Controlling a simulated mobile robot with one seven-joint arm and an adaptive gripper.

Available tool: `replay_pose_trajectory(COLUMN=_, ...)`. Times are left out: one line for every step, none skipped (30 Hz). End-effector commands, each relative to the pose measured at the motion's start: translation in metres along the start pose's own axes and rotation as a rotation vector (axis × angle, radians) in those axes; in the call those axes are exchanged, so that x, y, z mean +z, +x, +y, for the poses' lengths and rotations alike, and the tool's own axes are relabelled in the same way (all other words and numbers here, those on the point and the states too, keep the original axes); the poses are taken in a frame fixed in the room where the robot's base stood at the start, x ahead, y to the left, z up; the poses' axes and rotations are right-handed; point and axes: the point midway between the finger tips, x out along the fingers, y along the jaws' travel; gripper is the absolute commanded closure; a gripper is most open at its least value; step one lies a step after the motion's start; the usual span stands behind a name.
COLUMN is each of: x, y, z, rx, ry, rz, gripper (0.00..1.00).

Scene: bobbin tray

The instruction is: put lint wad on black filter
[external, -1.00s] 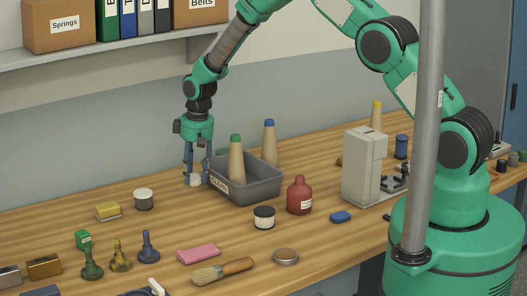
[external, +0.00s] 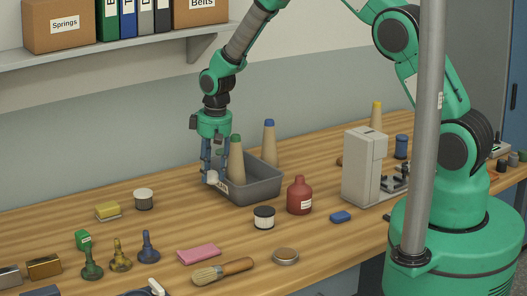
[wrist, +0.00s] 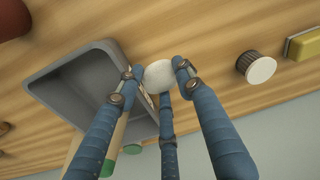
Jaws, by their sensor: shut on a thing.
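My gripper (external: 213,174) has blue fingers and is shut on the lint wad (external: 211,178), a small whitish lump. It holds the wad above the table, by the left end of the grey tray. In the wrist view the wad (wrist: 158,76) sits between the fingertips. One filter (external: 143,201) has a dark ribbed side and a pale top; it stands on the table left of my gripper and also shows at right in the wrist view (wrist: 257,67). Another filter (external: 264,218), with a black top and white side, stands in front of the tray.
A yellow sponge (external: 108,210) lies left of the dark-sided filter. A red bottle (external: 300,196) stands right of the black-topped one. Table between tray and dark-sided filter is clear.

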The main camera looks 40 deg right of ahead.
Motion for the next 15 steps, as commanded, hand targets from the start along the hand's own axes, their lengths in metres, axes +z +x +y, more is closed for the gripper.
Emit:
replay_pose_trajectory(x=0.008, y=-0.005, z=-0.001, rx=0.001, ry=0.004, rz=0.001, gripper=0.76)
replay_pose_trajectory(x=0.014, y=-0.006, z=-0.001, rx=0.002, ry=0.008, rz=-0.001, gripper=0.76)
replay_pose_trajectory(x=0.021, y=-0.010, z=-0.002, rx=0.002, ry=0.014, rz=0.000, gripper=0.76)
replay_pose_trajectory(x=0.026, y=-0.012, z=-0.002, rx=0.003, ry=0.017, rz=0.000, gripper=0.76)
replay_pose_trajectory(x=0.031, y=-0.014, z=-0.003, rx=0.004, ry=0.020, rz=0.000, gripper=0.76)
replay_pose_trajectory(x=0.039, y=-0.016, z=-0.003, rx=0.004, ry=0.025, rz=-0.001, gripper=0.76)
replay_pose_trajectory(x=0.043, y=-0.019, z=-0.004, rx=0.005, ry=0.028, rz=-0.001, gripper=0.76)
replay_pose_trajectory(x=0.049, y=-0.021, z=-0.004, rx=0.006, ry=0.032, rz=-0.001, gripper=0.76)
replay_pose_trajectory(x=0.057, y=-0.023, z=-0.004, rx=0.006, ry=0.037, rz=-0.002, gripper=0.76)
replay_pose_trajectory(x=0.062, y=-0.025, z=-0.005, rx=0.007, ry=0.040, rz=-0.002, gripper=0.76)
replay_pose_trajectory(x=0.067, y=-0.027, z=-0.005, rx=0.007, ry=0.043, rz=-0.002, gripper=0.76)
replay_pose_trajectory(x=0.075, y=-0.029, z=-0.006, rx=0.008, ry=0.048, rz=-0.002, gripper=0.76)
replay_pose_trajectory(x=0.080, y=-0.030, z=-0.006, rx=0.009, ry=0.051, rz=-0.002, gripper=0.76)
replay_pose_trajectory(x=0.085, y=-0.033, z=-0.006, rx=0.010, ry=0.055, rz=-0.002, gripper=0.76)
replay_pose_trajectory(x=0.093, y=-0.034, z=-0.007, rx=0.010, ry=0.059, rz=-0.003, gripper=0.76)
